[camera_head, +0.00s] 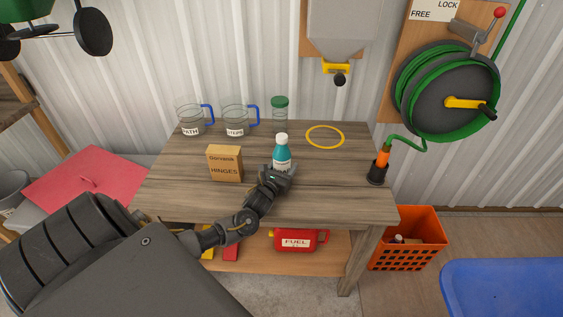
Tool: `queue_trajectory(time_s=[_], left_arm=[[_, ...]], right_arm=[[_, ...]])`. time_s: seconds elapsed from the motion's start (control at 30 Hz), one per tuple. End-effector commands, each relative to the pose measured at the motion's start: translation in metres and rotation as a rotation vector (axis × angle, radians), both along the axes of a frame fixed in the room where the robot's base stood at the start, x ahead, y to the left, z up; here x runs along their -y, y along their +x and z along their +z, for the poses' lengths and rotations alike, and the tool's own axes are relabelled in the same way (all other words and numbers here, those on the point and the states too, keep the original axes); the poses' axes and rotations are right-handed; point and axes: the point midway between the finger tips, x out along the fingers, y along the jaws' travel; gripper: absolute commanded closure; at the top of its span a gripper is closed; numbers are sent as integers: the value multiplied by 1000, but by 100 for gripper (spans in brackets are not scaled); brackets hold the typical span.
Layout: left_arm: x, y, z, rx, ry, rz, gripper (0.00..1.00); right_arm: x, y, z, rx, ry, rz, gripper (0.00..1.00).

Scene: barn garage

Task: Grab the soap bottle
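A teal bottle with a white cap (281,152), apparently the soap bottle, stands upright near the middle of the wooden table (330,190). My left gripper (279,172) is at the bottle's near side, low against its base and label. The gripper hides the bottle's lower part. I cannot tell whether the fingers are around the bottle, touching it or just in front of it. My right gripper is not in view.
A hinges box (225,164) stands left of the bottle. Behind are two measuring jugs (190,121) (235,120), a green-lidded jar (280,115) and a yellow ring (325,137). A hose nozzle holder (377,172) is at the right edge. The table's right half is mostly clear.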

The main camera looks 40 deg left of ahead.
Motion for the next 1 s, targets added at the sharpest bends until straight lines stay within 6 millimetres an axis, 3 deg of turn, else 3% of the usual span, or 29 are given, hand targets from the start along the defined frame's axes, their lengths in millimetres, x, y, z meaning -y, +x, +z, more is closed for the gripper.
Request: queue_trajectory(time_s=[0.37, 0.6, 0.9, 1.0], left_arm=[[0, 0, 4, 1, 0, 0, 66], [0, 0, 34, 4, 2, -1, 66], [12, -55, 95, 1, 0, -4, 66], [17, -81, 102, -3, -2, -3, 66]], right_arm=[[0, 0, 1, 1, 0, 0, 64], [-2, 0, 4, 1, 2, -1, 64], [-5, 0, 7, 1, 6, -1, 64], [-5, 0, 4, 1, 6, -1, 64]])
